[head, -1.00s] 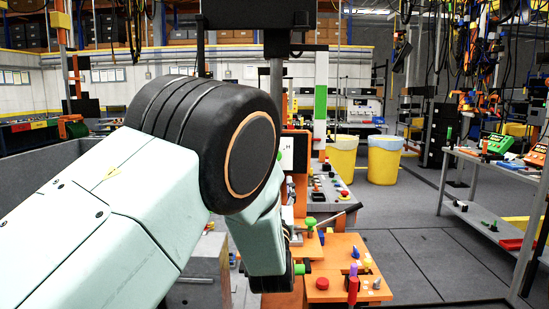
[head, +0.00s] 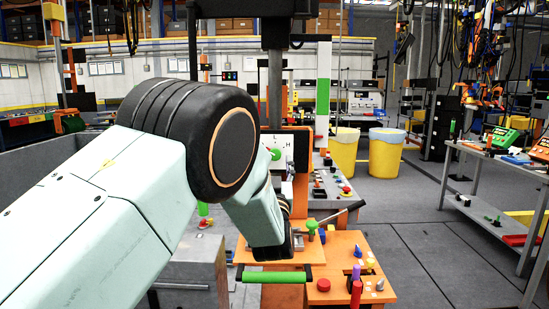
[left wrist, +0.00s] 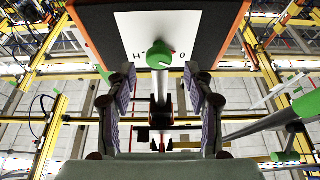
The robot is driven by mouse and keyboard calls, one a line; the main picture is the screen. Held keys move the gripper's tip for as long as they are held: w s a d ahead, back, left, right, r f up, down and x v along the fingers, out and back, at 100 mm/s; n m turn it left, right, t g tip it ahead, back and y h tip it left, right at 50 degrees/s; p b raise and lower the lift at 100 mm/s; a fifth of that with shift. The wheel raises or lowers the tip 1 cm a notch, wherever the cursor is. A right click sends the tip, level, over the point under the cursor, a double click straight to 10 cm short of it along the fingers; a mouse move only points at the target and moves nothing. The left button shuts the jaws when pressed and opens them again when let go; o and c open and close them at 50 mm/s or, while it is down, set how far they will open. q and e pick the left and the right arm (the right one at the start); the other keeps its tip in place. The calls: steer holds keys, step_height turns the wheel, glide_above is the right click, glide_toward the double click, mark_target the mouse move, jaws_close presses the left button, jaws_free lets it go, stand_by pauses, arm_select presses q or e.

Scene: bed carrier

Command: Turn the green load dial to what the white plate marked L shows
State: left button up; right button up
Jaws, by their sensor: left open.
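The green dial (head: 276,154) sits on a white panel (head: 289,147) with an H, past my left forearm in the head view. In the left wrist view the green dial (left wrist: 160,57) is on the white panel (left wrist: 190,24) between the marks H and 0. My right gripper is not in view.
An orange bench (head: 345,247) with coloured knobs and levers stands below the panel. A green bar handle (head: 274,277) is at its front. Yellow bins (head: 385,155) stand behind. A grey shelf (head: 490,160) is at the right. The floor between is clear.

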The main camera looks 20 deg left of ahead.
mark_target(275, 154)
arm_select(q)
steer(key=shift+x, duration=0.95)
steer(key=shift+w, duration=0.25)
steer(key=shift+r, duration=0.15)
steer(key=shift+w+a, duration=0.1)
steer(key=c, duration=0.3)
jaws_close()
